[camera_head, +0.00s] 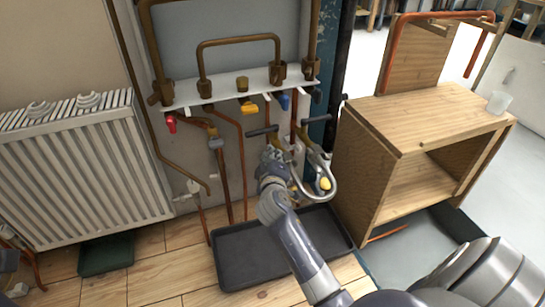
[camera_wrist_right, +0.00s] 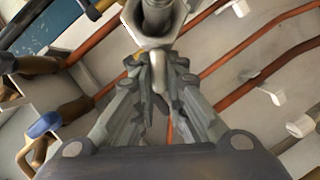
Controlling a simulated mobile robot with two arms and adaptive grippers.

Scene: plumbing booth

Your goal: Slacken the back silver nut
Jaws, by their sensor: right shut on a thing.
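A silver hex nut (camera_wrist_right: 155,24) on a grey threaded pipe is at the top of the right wrist view. My right gripper (camera_wrist_right: 157,66) points at it, with its fingers closed in at the nut's near edge. In the head view my right gripper (camera_head: 271,157) is in among the pipes below the white shelf, left of a curved silver pipe (camera_head: 326,189). The nut is hard to pick out in the head view behind my gripper and arm. My left gripper is not in view.
Copper pipes (camera_head: 232,165) and small valves crowd the wall around my gripper. A black tray (camera_head: 245,262) lies on the floor below. A wooden cabinet (camera_head: 365,160) stands close on the right, and a white radiator (camera_head: 85,175) is on the left.

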